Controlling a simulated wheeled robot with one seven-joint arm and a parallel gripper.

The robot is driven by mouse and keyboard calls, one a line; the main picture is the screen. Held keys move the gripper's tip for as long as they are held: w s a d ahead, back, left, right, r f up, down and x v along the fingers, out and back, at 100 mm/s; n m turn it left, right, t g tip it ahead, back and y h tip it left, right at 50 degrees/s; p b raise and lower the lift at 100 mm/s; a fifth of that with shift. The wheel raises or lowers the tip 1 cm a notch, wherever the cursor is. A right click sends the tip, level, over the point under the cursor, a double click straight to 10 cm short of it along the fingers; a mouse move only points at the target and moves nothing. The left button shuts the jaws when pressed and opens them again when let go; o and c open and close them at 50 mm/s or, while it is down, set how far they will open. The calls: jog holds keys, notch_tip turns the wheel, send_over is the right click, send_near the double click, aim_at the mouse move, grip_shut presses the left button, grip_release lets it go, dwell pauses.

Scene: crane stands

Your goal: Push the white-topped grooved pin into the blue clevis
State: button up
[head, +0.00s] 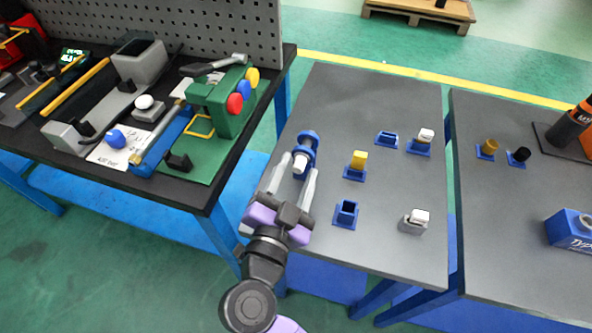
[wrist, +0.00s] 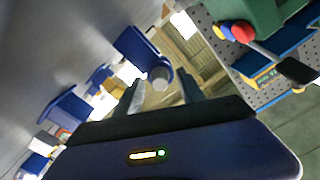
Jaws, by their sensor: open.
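The blue clevis (head: 309,141) stands at the left edge of the middle grey table. The white-topped pin (head: 300,163) sticks out of its near side, toward my gripper; its grooves cannot be made out. My gripper (head: 301,167) is open, with one finger on each side of the pin's white end. In the wrist view the clevis (wrist: 138,47) is just past the fingertips, and the pale round pin end (wrist: 160,77) shows between the open fingers (wrist: 163,84). Whether a finger touches the pin, and how deep the pin sits, I cannot tell.
Blue sockets stand to the right: one with a yellow block (head: 358,160), one with a white-topped block (head: 426,136), and empty ones (head: 346,213) (head: 387,139). A grey white-topped block (head: 414,221) stands near the front. A cluttered workbench (head: 203,193) is at the left.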

jog(key=shift+b+v, duration=0.85)
jog(key=shift+v, duration=1.45)
jog(key=shift+s, duration=0.15)
jog(key=shift+a, duration=0.1)
jog(key=b+v, duration=0.1)
jog(key=v, duration=0.7)
